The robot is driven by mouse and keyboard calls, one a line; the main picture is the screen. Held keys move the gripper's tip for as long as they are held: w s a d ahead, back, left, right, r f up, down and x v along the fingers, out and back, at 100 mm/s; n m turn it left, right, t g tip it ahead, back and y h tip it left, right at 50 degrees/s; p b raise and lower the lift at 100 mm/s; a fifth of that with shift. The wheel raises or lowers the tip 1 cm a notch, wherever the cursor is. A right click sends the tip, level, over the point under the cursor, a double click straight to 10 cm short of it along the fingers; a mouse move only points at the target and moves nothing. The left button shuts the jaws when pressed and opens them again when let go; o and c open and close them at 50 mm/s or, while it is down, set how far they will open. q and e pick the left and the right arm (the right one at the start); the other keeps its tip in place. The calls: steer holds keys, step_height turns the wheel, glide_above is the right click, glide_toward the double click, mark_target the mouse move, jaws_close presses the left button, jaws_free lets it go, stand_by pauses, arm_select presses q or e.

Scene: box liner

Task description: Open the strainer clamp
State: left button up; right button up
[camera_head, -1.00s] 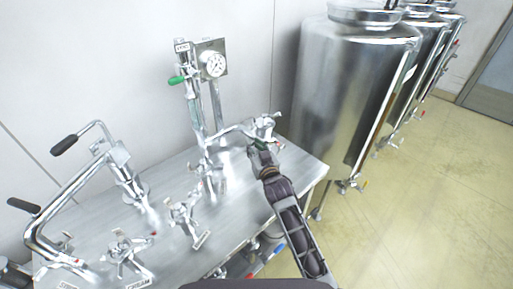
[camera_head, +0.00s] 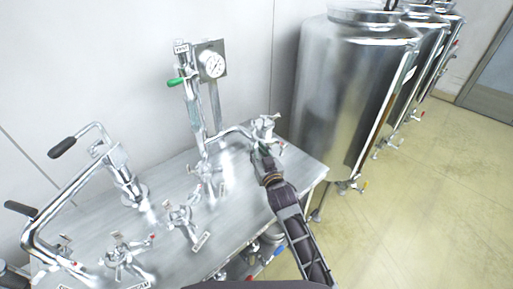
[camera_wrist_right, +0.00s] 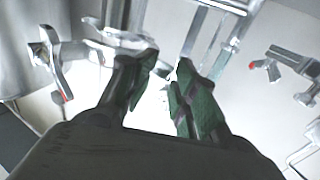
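A shiny metal clamp fitting (camera_head: 264,125) with small levers sits at the right end of the horizontal pipe above the steel table. I cannot tell for sure which of its parts is the strainer clamp. My right gripper (camera_head: 260,149) is just below and in front of this fitting in the head view, hiding part of it. In the right wrist view, the gripper (camera_wrist_right: 168,70) has its two green-padded fingers apart with a bright gap between them. A metal fitting with a lever (camera_wrist_right: 55,62) shows left of the fingers. I cannot tell whether the fingers touch anything. My left gripper is not in view.
The steel table (camera_head: 235,205) carries several valves and a bent pipe with black handles (camera_head: 70,190). Large steel tanks (camera_head: 340,90) stand to the right. The floor at right is clear.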

steer(key=v, duration=1)
steer(key=shift+r, duration=0.25)
